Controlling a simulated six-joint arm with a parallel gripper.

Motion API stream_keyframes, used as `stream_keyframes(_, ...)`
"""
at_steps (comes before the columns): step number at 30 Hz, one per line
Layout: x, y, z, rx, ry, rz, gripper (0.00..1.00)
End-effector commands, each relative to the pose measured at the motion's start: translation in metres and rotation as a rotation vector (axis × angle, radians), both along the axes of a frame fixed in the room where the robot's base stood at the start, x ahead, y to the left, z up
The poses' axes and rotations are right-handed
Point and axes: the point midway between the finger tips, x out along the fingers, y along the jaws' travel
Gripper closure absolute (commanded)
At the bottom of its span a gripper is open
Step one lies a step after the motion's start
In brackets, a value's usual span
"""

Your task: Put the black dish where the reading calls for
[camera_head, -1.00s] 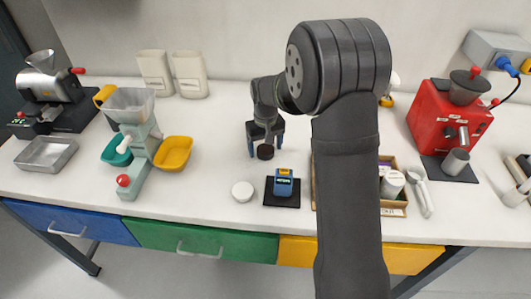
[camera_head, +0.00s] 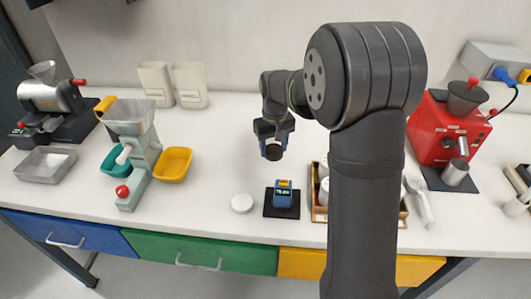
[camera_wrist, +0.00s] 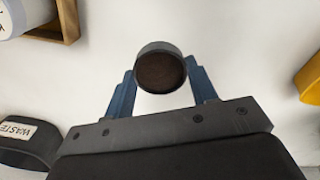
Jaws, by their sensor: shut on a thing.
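The black dish (camera_head: 272,152) is held between the blue fingers of my gripper (camera_head: 272,142), above the table behind the meter. In the wrist view the round dish (camera_wrist: 160,68) sits between the fingertips (camera_wrist: 163,85) with brown contents inside. A small blue and yellow meter (camera_head: 283,193) stands on a black mat (camera_head: 281,211). Its lit display is too small to read surely. A black bin labelled WASTE (camera_wrist: 30,140) shows at the lower left of the wrist view.
A grinder with a teal tray (camera_head: 115,158) and a yellow tray (camera_head: 173,164) stands left. A silver machine (camera_head: 50,90) with a metal pan (camera_head: 45,163) is farther left. A red grinder (camera_head: 447,130) stands right. A wooden box (camera_head: 318,212) is partly behind my arm. White containers (camera_head: 190,86) stand behind.

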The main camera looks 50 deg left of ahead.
Motion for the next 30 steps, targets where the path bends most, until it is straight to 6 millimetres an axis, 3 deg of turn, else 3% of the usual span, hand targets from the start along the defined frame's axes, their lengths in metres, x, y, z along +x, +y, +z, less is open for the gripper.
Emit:
stream_keyframes(6, 0.028, -0.043, 0.032, 0.003, -0.002, -0.004, 0.70)
stream_keyframes(12, 0.044, -0.067, 0.048, 0.003, -0.002, -0.002, 0.70)
stream_keyframes(20, 0.057, -0.083, 0.053, 0.001, 0.000, 0.013, 0.70)
stream_keyframes(23, 0.074, -0.099, 0.051, 0.000, 0.000, 0.047, 0.70)
stream_keyframes(30, 0.124, -0.158, 0.043, 0.001, 0.000, 0.177, 0.70)
